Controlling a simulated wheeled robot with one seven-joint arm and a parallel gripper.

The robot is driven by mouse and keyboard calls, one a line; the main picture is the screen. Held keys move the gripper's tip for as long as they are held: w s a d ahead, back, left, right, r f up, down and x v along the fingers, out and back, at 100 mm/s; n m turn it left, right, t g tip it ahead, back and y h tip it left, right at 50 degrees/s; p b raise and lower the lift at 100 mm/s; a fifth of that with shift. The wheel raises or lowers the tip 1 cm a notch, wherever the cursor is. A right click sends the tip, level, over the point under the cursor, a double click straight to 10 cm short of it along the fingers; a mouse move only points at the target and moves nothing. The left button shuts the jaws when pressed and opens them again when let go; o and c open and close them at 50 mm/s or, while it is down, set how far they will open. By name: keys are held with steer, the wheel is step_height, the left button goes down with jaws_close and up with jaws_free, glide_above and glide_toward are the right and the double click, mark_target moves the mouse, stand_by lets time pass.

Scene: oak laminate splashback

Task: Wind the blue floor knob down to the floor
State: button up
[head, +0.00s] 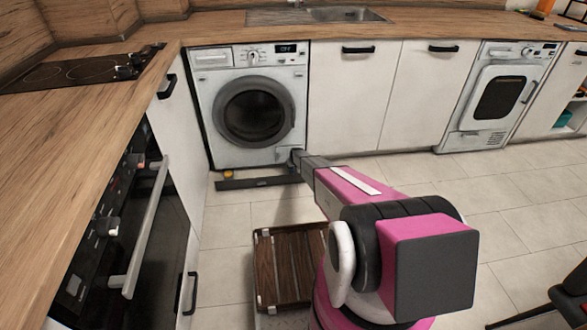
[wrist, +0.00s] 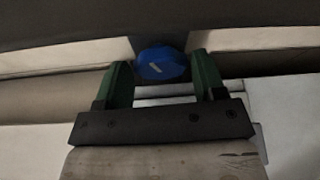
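The blue floor knob (wrist: 161,65) shows in the wrist view as a round blue disc with a short pale mark on its face. It sits under a dark overhanging edge. My gripper (wrist: 161,72) has two green fingers set apart, one on each side of the knob. Only narrow gaps show beside the knob, and I cannot tell if either finger touches it. In the head view my gripper (head: 297,158) is low at the right front corner of the washing machine (head: 250,110). The blue knob is hidden there.
A dark strip (head: 258,182) lies on the floor before the washing machine, with a small yellow piece (head: 228,202) near its left end. A brown slatted crate (head: 285,265) stands beside my base. An oven (head: 125,225) is at left.

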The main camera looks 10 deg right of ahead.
steer(key=c, duration=0.5)
steer(key=m+h, duration=0.1)
steer(key=m, duration=0.2)
steer(key=shift+a, duration=0.2)
steer(key=shift+a+r+m+h, duration=0.1)
steer(key=shift+m+h, duration=0.6)
steer(key=shift+m, duration=0.9)
steer(key=o, duration=0.8)
steer(key=shift+r, duration=0.1)
steer(key=shift+o, duration=0.6)
